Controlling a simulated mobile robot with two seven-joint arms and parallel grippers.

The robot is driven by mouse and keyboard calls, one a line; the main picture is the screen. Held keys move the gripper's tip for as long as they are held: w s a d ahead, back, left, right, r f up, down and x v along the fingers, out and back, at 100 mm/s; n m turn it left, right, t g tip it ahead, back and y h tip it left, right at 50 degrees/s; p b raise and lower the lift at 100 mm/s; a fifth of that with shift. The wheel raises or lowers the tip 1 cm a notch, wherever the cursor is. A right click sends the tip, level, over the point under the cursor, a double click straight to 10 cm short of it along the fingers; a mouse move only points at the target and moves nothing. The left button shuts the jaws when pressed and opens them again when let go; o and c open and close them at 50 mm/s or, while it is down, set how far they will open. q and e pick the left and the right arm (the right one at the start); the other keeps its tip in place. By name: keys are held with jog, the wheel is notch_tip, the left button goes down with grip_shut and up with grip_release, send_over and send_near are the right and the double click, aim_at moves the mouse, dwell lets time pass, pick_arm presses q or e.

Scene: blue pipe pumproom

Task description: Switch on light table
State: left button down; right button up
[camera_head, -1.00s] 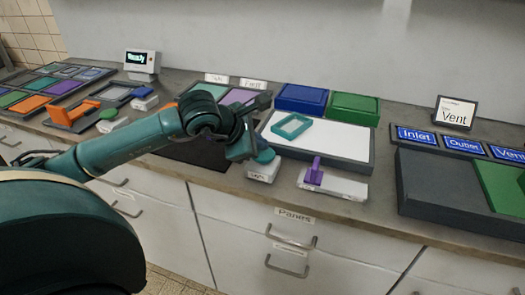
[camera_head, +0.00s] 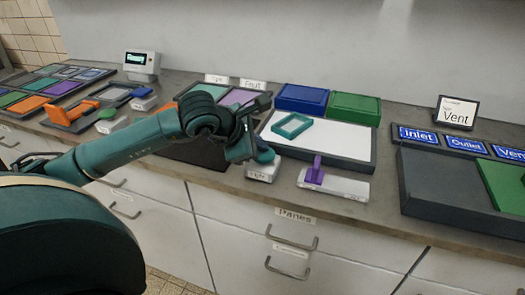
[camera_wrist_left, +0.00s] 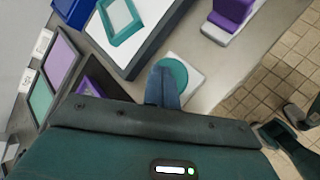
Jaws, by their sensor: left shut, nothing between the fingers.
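The light table (camera_head: 345,146) is a white panel in a dark grey frame on the counter. A teal square frame (camera_head: 306,126) lies on its panel. In front of its left corner sits a small white switch box (camera_head: 263,172) with a round green button (camera_head: 267,156); the button also shows in the left wrist view (camera_wrist_left: 178,70). My left gripper (camera_head: 257,155) is shut and empty, pointing down at the left side of the button and partly covering it. In the wrist view its fingers (camera_wrist_left: 162,84) overlap the button's edge; I cannot tell whether they touch it.
A white box with a purple lever (camera_head: 316,172) stands right of the switch box. Blue (camera_head: 302,98) and green (camera_head: 353,107) blocks are behind the light table. A dark grey tray (camera_head: 430,190) lies to the right. Drawers with handles are below the counter.

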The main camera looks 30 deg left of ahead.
pick_arm(q)
jog(key=shift+f+b, duration=0.35)
dwell(0.3)
jog(key=shift+r, duration=0.8)
jog(key=shift+p, duration=0.3)
jog(key=shift+r+p, duration=1.5)
jog(key=shift+r, duration=1.55)
